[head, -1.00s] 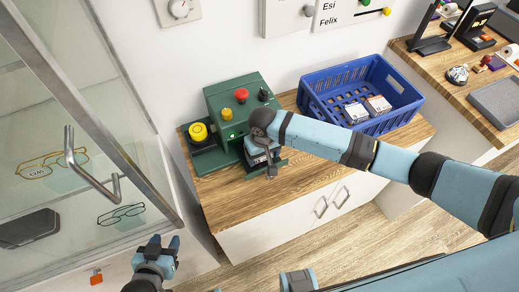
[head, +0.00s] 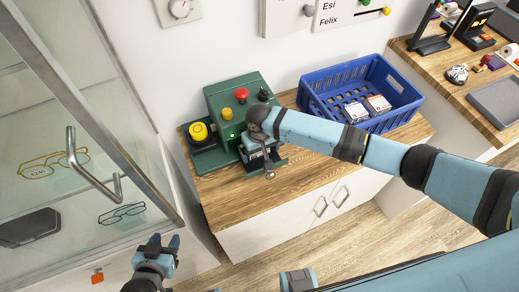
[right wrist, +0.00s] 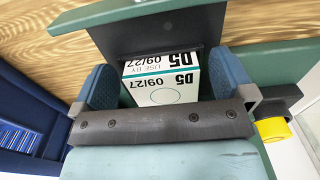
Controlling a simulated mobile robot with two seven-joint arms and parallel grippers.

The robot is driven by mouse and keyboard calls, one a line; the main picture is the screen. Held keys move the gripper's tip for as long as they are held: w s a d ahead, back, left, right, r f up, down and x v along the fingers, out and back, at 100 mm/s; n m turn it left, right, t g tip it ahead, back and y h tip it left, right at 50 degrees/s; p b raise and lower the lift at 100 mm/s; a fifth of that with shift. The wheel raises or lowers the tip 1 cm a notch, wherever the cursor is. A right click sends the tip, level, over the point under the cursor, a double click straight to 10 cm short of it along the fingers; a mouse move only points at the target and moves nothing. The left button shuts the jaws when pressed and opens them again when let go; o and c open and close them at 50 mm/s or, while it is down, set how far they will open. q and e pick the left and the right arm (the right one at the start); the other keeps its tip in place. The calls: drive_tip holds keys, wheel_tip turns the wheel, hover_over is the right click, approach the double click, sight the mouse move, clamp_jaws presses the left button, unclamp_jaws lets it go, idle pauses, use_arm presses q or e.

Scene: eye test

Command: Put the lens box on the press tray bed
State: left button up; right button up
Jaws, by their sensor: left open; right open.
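The lens box (right wrist: 160,88) is white with a teal line and the print "D5 09/27". In the right wrist view it lies between the two blue fingers of my right gripper (right wrist: 158,80), which is open around it. The box appears to rest on the dark press tray bed (right wrist: 145,38); its underside is hidden. In the head view my right gripper (head: 258,152) is low at the front of the green press (head: 222,103) and mostly hides the box. My left gripper (head: 158,252) is open and empty beside the glass cabinet, away from the press.
The press has a yellow button (head: 198,131) at left and a red knob (head: 241,94) on top. A blue crate (head: 325,85) with two white boxes (head: 356,112) stands right of it. The wooden counter (head: 225,205) is clear in front. A glass cabinet (head: 70,130) stands left.

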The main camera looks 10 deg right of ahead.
wheel_tip(320, 180, up, 12)
drive_tip(key=s+a+f+n+t+y, duration=0.1)
drive_tip(key=s+a+f+t+y, duration=0.4)
drive_tip(key=s, duration=0.3)
drive_tip(key=s+d+f+t, duration=0.1)
drive_tip(key=s+d, duration=0.1)
drive_tip(key=s+d+f+t, duration=0.1)
drive_tip(key=s+d+f, duration=0.1)
drive_tip(key=s+d+f+t, duration=0.1)
drive_tip(key=s+d+t, duration=0.1)
drive_tip(key=s, duration=0.1)
drive_tip(key=shift+f+m, duration=0.4)
drive_tip(key=s+d+f+t+h, duration=0.1)
drive_tip(key=s+d+f+t, duration=0.1)
drive_tip(key=s+d, duration=0.5)
drive_tip(key=shift+n+h, duration=0.3)
drive_tip(key=shift+n, duration=0.1)
drive_tip(key=shift+d+f, duration=0.1)
drive_tip(key=r+p, duration=0.3)
drive_tip(key=p, duration=0.1)
drive_tip(key=shift+s+d+r, duration=0.1)
drive_tip(key=shift+d+r, duration=0.1)
drive_tip(key=shift+r, duration=0.2)
